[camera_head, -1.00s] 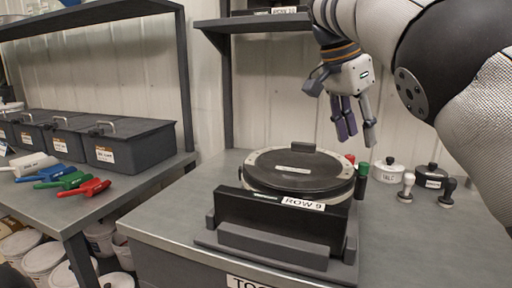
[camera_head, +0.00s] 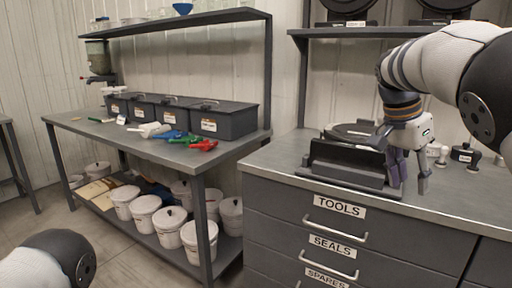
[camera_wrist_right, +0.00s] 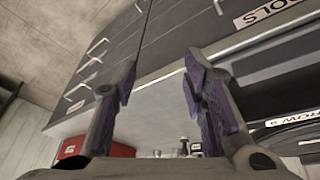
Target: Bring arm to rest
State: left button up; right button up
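My right gripper (camera_head: 408,184) hangs fingers down in front of the tool cabinet's top, at the right side of the seed meter stand. In the right wrist view its two purple-padded fingers (camera_wrist_right: 160,82) are apart with nothing between them. My left arm shows only as a link at the lower left of the head view; its gripper is out of view. The round seed meter (camera_head: 357,132) rests on its dark stand (camera_head: 345,165), partly hidden by my right gripper.
The grey cabinet (camera_head: 268,160) has drawers labelled TOOLS, SEALS and SPARES. A side bench (camera_head: 110,131) carries dark bins (camera_head: 227,121) and coloured hand tools (camera_head: 204,145). White buckets (camera_head: 143,206) stand on its lower shelf.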

jog(key=d+f+n+g, duration=0.1)
jog(key=d+f, duration=0.1)
jog(key=f, duration=0.6)
jog(key=d+f+n, duration=0.1)
jog(key=d+f, duration=0.1)
jog(key=f, duration=0.7)
jog(key=s+a+f+n+g+y, duration=0.15)
jog(key=s+f+n, duration=0.35)
jog(key=s+f, duration=1.2)
jog(key=s+a+f+n+y, duration=0.1)
jog(key=s+a+f, duration=0.1)
jog(key=s+f, duration=0.35)
jog(key=s+a+f+n, duration=0.2)
jog(key=s+f, duration=0.1)
jog(key=s, duration=0.5)
jog(key=s+a+r+n+y, duration=0.1)
jog(key=s+a, duration=0.2)
jog(key=s, duration=0.4)
jog(key=s+a+r+n, duration=0.1)
jog(key=s+a+n, duration=0.1)
jog(key=s, duration=0.6)
jog(key=shift+s+a+r+g+y, duration=0.3)
jog(key=shift+a+g+y, duration=0.05)
jog(key=shift+a, duration=0.3)
